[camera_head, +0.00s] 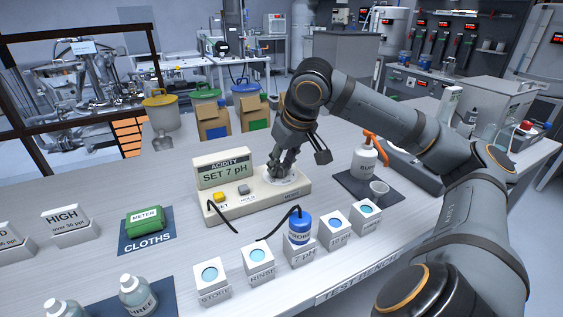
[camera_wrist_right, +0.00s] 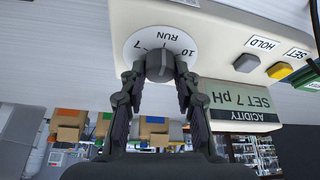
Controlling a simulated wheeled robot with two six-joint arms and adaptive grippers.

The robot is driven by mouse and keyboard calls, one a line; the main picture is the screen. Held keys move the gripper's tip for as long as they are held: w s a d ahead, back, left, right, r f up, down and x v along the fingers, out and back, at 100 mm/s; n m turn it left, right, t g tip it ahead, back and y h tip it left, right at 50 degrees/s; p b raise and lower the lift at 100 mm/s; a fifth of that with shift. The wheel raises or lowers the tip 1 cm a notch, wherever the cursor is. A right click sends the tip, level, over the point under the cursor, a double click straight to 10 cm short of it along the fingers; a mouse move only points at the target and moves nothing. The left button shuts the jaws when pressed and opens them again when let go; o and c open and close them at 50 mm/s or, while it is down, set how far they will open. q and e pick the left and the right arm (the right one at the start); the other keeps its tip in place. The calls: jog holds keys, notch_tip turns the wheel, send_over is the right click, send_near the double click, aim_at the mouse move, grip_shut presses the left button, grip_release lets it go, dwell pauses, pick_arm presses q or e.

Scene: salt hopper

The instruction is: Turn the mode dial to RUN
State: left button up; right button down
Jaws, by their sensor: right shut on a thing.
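The acidity meter (camera_head: 262,199) is a cream console on the bench. Its screen (camera_head: 224,172) reads "ACIDITY SET 7 pH". The mode dial's round white plate (camera_head: 277,187) is at the console's right end, partly hidden by my gripper. In the right wrist view the dial's grey knob (camera_wrist_right: 160,66) sits between my right gripper's fingers, with "RUN", "10" and "7" printed on the white plate (camera_wrist_right: 148,30). My right gripper (camera_head: 279,172) is shut on the knob from above. My left gripper is not in view.
A yellow button (camera_head: 219,197) and a grey button (camera_head: 244,190) are left of the dial. The blue-capped probe (camera_head: 299,226) stands in front among several labelled cups. A green meter cloth pack (camera_head: 144,219) lies left.

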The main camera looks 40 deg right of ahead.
jog(key=c, duration=1)
grip_release()
